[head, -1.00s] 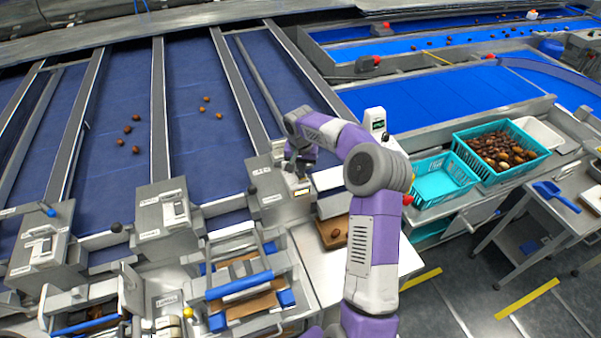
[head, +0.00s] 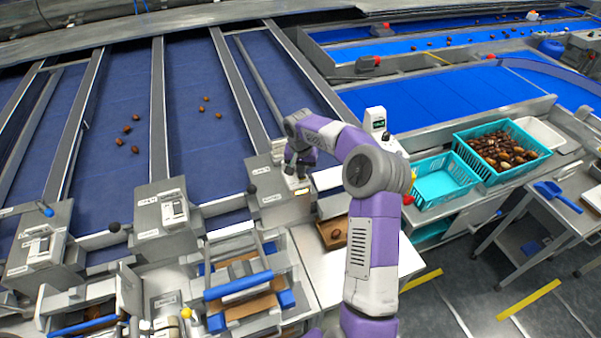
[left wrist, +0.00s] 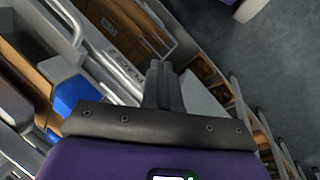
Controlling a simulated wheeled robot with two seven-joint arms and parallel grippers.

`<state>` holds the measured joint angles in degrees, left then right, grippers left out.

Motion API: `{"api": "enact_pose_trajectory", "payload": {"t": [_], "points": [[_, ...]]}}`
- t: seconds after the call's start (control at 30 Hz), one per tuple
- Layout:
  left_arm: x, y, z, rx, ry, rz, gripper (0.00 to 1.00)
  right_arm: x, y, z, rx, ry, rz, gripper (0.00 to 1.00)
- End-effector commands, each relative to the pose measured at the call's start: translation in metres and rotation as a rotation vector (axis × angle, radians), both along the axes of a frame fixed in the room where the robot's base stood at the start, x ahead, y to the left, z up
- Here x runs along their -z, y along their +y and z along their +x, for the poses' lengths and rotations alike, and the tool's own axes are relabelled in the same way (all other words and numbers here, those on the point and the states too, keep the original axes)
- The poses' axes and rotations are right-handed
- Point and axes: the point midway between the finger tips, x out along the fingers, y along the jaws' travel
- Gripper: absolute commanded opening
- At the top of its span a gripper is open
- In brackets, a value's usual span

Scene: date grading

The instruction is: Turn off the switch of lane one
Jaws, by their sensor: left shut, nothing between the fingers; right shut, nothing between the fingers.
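Grey switch boxes stand at the front ends of the blue lanes; their labels are too small to read. My right gripper (head: 292,171) is shut and empty at the top of the right-hand switch box (head: 268,193). A small lit indicator (head: 301,192) shows on that box just below the fingers. The gripper hides the switch itself, so I cannot tell its position or whether the fingers touch it. A middle switch box (head: 160,224) and a left switch box (head: 38,245) each carry a pale switch plate. My left gripper (left wrist: 160,68) is shut and empty in the left wrist view.
A brown tray (head: 322,242) with a date sits below the right-hand box. A blue-handled metal frame (head: 238,287) stands at the front. Turquoise crates (head: 480,167) stand to the right, one full of dates. Several dates lie on the lanes.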

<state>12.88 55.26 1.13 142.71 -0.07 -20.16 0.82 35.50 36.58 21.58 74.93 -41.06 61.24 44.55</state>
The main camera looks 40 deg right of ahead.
Motion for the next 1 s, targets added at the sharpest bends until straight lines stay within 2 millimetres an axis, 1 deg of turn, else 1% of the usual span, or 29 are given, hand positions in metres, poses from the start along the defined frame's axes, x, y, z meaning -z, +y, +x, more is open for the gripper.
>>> {"api": "enact_pose_trajectory", "payload": {"t": [0.13,0.33,1.0], "points": [[0.002,0.000,0.000,0.000,0.000,0.000,0.00,0.003,0.000,0.000,0.000,0.000,0.000,0.00],[-0.001,0.000,0.000,0.000,0.000,0.000,0.00,-0.002,0.000,0.000,0.000,0.000,0.000,0.00],[-0.037,0.000,0.000,0.000,0.000,0.000,0.00,-0.056,0.000,0.000,0.000,-0.001,-0.001,0.00]]}}
